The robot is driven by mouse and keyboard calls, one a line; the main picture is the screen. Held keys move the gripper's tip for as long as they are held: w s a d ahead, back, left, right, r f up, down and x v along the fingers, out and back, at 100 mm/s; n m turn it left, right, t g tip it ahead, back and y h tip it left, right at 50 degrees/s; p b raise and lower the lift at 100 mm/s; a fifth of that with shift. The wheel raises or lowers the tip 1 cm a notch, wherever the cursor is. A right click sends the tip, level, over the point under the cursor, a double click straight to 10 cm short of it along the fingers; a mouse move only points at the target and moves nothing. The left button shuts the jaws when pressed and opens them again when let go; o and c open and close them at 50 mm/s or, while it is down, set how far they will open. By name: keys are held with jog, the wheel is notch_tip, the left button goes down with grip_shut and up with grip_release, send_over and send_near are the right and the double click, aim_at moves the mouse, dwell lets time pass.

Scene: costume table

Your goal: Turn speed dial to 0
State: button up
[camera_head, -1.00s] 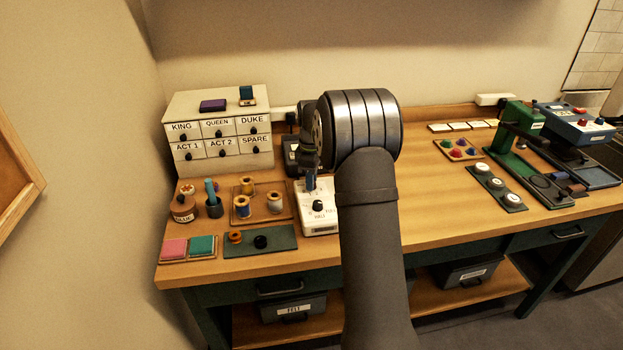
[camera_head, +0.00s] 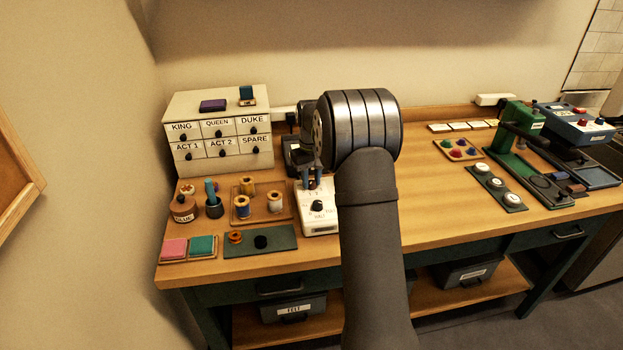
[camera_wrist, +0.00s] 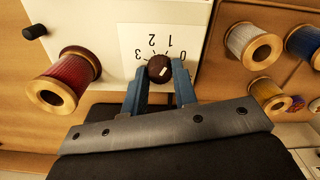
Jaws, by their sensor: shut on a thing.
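The speed dial (camera_wrist: 157,66) is a small dark round knob with a white mark on its face. It sits on a white scale card (camera_wrist: 130,38) with the numbers 1, 2 and 3 seen upside down in the wrist view. My gripper (camera_wrist: 159,75) has one blue finger on each side of the dial and is shut on it. The white mark lies in the right half of the knob; its exact reading is hard to tell. In the head view my gripper (camera_head: 315,184) points down at the back of the white machine (camera_head: 318,222), and the dial in its grip is hidden.
A red spool (camera_wrist: 72,77) stands left of the dial in the wrist view. Several thread spools stand on a wooden tray (camera_head: 258,207) left of the machine. A labelled drawer cabinet (camera_head: 215,104) stands behind. The table (camera_head: 440,215) right of my arm has bare room.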

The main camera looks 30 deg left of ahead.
aim_at(312, 182)
jog(key=m, duration=0.4)
jog(key=shift+m, duration=1.8)
jog(key=o, duration=1)
notch_tip(312, 182, up, 18)
jog(key=shift+f, duration=0.25)
jog(key=shift+f, duration=0.1)
